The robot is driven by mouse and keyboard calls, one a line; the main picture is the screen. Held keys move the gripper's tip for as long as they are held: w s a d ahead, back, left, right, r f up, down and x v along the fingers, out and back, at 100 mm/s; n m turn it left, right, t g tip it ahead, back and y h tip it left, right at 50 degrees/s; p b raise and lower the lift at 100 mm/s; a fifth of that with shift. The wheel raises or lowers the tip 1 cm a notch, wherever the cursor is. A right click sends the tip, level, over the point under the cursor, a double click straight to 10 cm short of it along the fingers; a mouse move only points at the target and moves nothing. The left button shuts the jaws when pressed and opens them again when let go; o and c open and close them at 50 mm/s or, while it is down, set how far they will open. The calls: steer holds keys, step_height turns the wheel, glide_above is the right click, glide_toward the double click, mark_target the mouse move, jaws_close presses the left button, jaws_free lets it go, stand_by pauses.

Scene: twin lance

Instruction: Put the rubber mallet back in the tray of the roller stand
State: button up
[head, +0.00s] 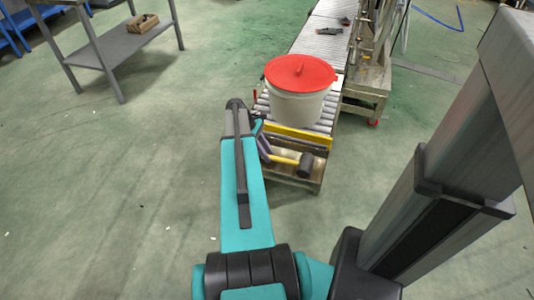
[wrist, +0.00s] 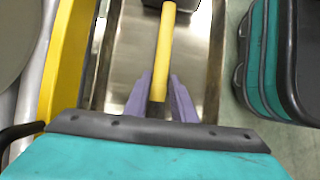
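The rubber mallet has a yellow handle (head: 284,160) (wrist: 164,45) and a black head (head: 306,166); its head is cut off at the top of the wrist view. My gripper (head: 266,147) (wrist: 160,80) has purple fingers, one on each side of the handle near its end, and appears shut on it. The mallet lies over the metal tray (wrist: 127,62) at the near end of the roller stand, its head pointing right in the head view. The tray's front edge shows in the head view (head: 297,181). I cannot tell whether the mallet touches the tray floor.
A white bucket (head: 294,106) with a red lid (head: 300,71) stands on the rollers just behind the tray. A yellow bar (head: 298,138) (wrist: 68,50) crosses the stand's near end. A grey table (head: 125,46) with a wooden box (head: 143,24) is at the back left. Open floor lies to the left.

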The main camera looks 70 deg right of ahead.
steer(key=shift+o, duration=1.4)
steer(key=p+v, duration=0.3)
steer(key=v, duration=0.9)
